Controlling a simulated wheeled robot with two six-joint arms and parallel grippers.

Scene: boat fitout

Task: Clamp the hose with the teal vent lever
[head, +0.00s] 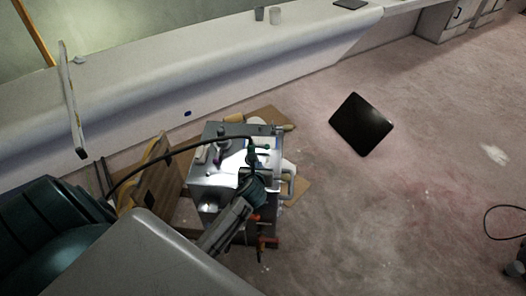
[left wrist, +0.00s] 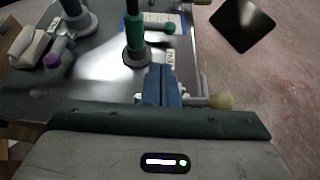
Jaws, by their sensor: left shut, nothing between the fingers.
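The teal vent lever (head: 257,148) stands on top of a grey metal bench unit (head: 205,172). In the left wrist view the lever (left wrist: 134,38) shows as a teal upright on a dark round base, with a teal-ended bar beside it. A black hose (head: 180,150) arches over the unit from the left in the head view; I cannot tell whether it is clamped. My left gripper (head: 248,174) is shut and empty just in front of the lever. Its closed fingers (left wrist: 162,78) show no contact with the lever in the left wrist view. My right gripper is not in view.
A purple-tipped lever (left wrist: 55,55) stands left of the teal one. A cream-knobbed lever (left wrist: 220,101) is at the unit's near right edge. A wooden panel (head: 157,178) leans left of the unit. A black panel (head: 362,124) lies right on open floor.

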